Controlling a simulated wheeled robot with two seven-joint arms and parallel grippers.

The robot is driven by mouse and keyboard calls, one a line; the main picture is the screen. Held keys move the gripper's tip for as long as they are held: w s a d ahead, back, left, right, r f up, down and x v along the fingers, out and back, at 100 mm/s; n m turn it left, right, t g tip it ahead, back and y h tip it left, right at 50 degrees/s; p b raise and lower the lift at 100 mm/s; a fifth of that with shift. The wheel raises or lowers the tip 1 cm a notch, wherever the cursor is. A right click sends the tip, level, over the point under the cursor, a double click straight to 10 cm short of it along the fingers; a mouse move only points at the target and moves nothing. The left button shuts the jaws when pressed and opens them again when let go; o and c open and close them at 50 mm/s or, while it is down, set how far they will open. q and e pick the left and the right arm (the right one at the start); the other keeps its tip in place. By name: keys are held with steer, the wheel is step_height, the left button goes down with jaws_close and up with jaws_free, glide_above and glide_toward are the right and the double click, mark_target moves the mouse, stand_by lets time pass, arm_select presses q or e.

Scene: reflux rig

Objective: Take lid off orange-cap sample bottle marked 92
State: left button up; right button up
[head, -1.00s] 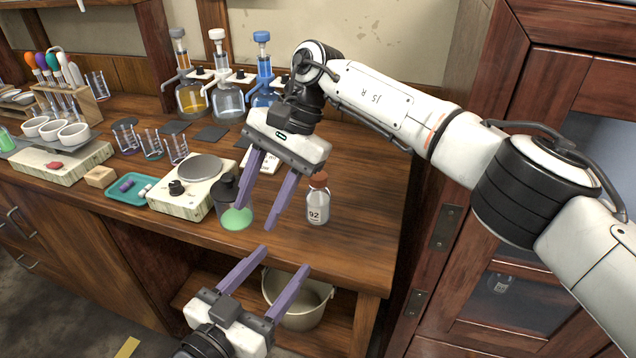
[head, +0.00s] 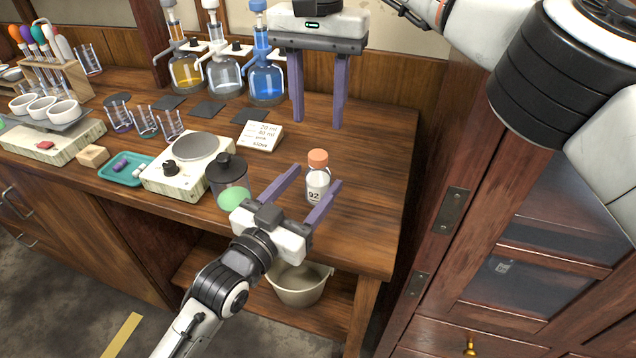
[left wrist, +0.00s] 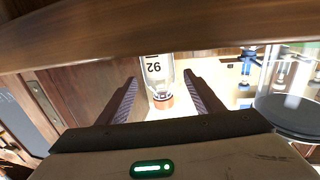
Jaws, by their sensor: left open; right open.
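The sample bottle (head: 318,188) stands upright near the right front of the wooden bench. It is clear with a white label marked 92, and its orange cap (head: 317,158) is on. My left gripper (head: 316,178) is open, with its purple fingers reaching in from the front on either side of the bottle. The left wrist view shows the bottle (left wrist: 157,70) upside down between the open fingers, its orange cap (left wrist: 163,103) lower in the picture. I cannot tell whether either finger touches it. My right gripper (head: 318,124) is open and empty behind the bottle, over the back of the bench.
A dark-lidded jar with green contents (head: 229,182) stands left of the bottle, beside a hotplate (head: 193,150). A note block (head: 259,136) lies behind. Pump bottles (head: 266,80) line the back. The bench (head: 375,200) is clear right of the bottle.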

arm_select(q)
steer(key=shift+w+d, duration=0.35)
steer(key=shift+w, duration=0.15)
